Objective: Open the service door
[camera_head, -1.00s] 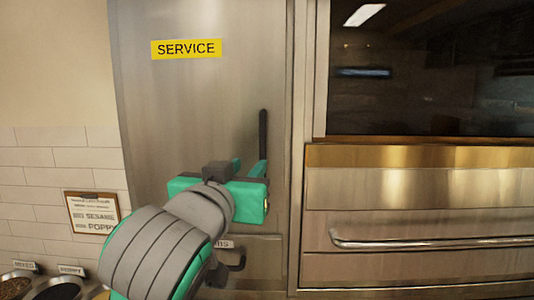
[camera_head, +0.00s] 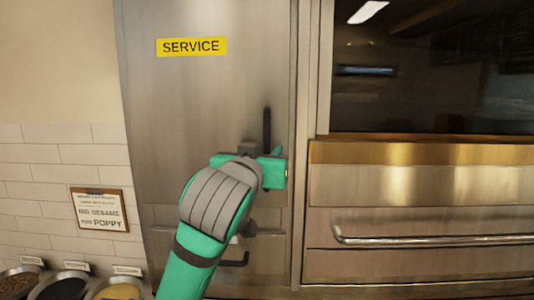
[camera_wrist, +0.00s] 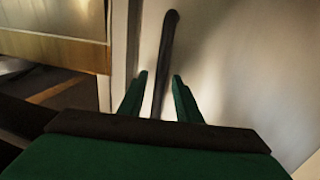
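The service door (camera_head: 190,100) is a tall steel panel with a yellow SERVICE label (camera_head: 191,46). It looks shut. Its dark vertical bar handle (camera_head: 267,125) is near the door's right edge; my gripper hides the lower part in the head view. My gripper (camera_head: 270,165) is at the handle's lower part. In the wrist view, my gripper (camera_wrist: 160,95) is open, with one green finger on each side of the handle (camera_wrist: 166,55). Gaps show between the handle and both fingers.
An oven with a dark window (camera_head: 430,70) and a horizontal bar (camera_head: 430,240) stands to the right. A drawer with a dark pull (camera_head: 236,260) is below the door. A clipboard (camera_head: 99,209) and topping bowls (camera_head: 62,286) are at the lower left.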

